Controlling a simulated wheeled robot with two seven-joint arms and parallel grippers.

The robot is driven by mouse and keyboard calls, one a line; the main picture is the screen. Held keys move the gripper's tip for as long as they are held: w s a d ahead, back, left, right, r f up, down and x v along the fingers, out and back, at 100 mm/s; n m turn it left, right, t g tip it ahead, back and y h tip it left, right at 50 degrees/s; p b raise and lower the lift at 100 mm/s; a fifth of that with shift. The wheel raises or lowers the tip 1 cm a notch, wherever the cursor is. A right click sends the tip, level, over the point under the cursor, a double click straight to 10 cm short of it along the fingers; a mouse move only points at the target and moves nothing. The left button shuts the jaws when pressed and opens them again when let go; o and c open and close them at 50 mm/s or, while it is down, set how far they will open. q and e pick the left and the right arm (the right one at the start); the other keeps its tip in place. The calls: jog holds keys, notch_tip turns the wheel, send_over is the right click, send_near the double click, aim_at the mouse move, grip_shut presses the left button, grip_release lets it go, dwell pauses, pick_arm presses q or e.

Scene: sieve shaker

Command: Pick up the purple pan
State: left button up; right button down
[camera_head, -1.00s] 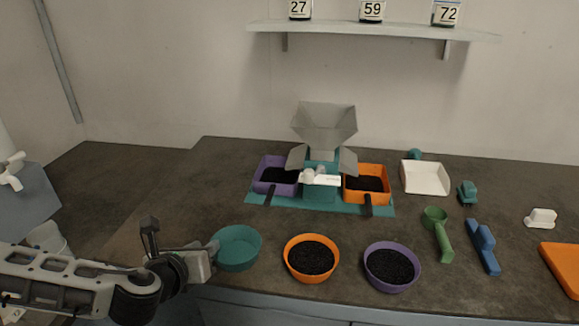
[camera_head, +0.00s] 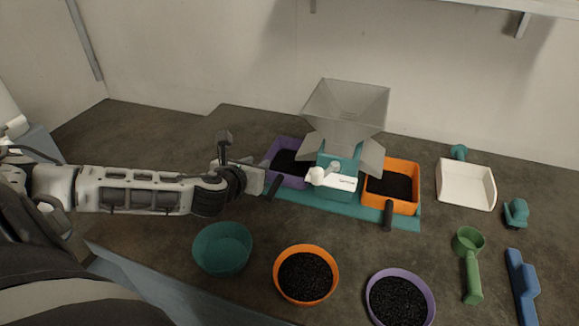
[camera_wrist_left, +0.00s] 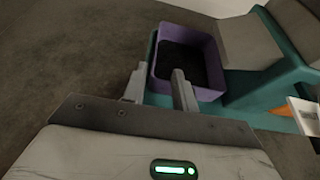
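The purple pan (camera_head: 276,151) is a square tray with dark grains, on the left side of the teal sieve shaker (camera_head: 337,172). Its dark handle (camera_head: 273,188) points toward the front. My left gripper (camera_head: 266,179) is beside this handle, at the pan's front left. In the left wrist view, the purple pan (camera_wrist_left: 209,48) lies just beyond the gripper (camera_wrist_left: 159,82). The two fingers are apart, and the right one overlaps the pan's near wall. I cannot tell whether the handle is between the fingers. My right gripper is not in view.
An orange pan (camera_head: 403,208) sits on the shaker's right side. A teal bowl (camera_head: 222,250), an orange bowl (camera_head: 279,281) and a round purple bowl (camera_head: 429,290) stand along the front. A white tray (camera_head: 466,185) and green scoop (camera_head: 472,277) lie to the right. The counter's back left is clear.

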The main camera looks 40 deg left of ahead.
aim_at(285, 172)
pick_arm(q)
jog(key=x, duration=0.2)
jog(key=shift+w+a, duration=0.1)
jog(key=shift+w, duration=0.1)
jog(key=shift+a+p+x, duration=0.15)
jog(key=shift+x, duration=1.15)
jog(key=shift+a+p+x, duration=0.15)
jog(key=shift+x, duration=1.2)
jog(key=shift+s+f, duration=0.1)
jog(key=shift+s, duration=0.05)
grip_shut()
